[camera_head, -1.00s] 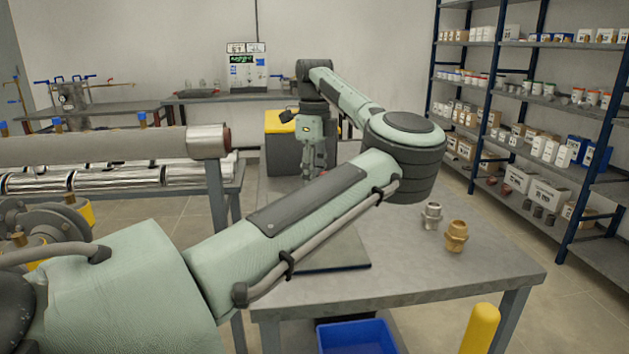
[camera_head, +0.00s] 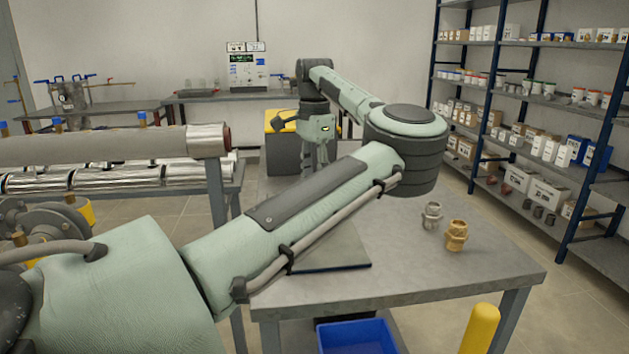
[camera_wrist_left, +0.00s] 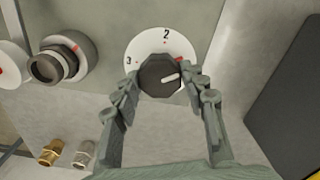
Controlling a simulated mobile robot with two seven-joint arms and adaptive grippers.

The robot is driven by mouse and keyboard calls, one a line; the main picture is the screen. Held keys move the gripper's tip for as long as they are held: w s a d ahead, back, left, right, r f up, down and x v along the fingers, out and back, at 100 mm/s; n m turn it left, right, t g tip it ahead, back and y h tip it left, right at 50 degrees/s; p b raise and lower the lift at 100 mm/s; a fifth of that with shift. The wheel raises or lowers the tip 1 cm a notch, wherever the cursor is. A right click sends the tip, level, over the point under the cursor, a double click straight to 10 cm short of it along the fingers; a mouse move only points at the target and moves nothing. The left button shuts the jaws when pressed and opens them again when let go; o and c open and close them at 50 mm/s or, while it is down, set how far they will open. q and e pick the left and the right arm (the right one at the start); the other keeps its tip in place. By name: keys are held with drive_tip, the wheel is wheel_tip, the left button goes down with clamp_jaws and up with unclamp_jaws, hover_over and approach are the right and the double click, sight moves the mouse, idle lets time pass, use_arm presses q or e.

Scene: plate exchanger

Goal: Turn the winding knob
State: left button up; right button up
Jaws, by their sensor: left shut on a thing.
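The winding knob (camera_wrist_left: 160,76) is dark and many-sided, on a round white dial (camera_wrist_left: 166,46) in the left wrist view. The dial shows a 2 at the top and a 3 at the left, with a red mark near the right finger. The knob's white pointer line points right and slightly up. My left gripper (camera_wrist_left: 162,82) is shut on the knob, one grey-green finger on each side. In the head view the left gripper (camera_head: 316,155) is small and partly hidden behind my forearm, and the knob cannot be made out. My right gripper is not in view.
A silver fitting (camera_head: 432,215) and a brass fitting (camera_head: 456,236) stand on the grey table (camera_head: 440,275). A blue bin (camera_head: 356,337) is below the table.

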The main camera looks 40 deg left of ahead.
use_arm(q)
drive_tip(key=n, duration=0.5)
drive_tip(key=shift+n, duration=0.3)
drive_tip(key=n, duration=0.5)
drive_tip(key=shift+n, duration=0.3)
drive_tip(key=o, duration=1.2)
drive_tip(key=shift+c, duration=0.2)
wheel_tip(320, 180, up, 12)
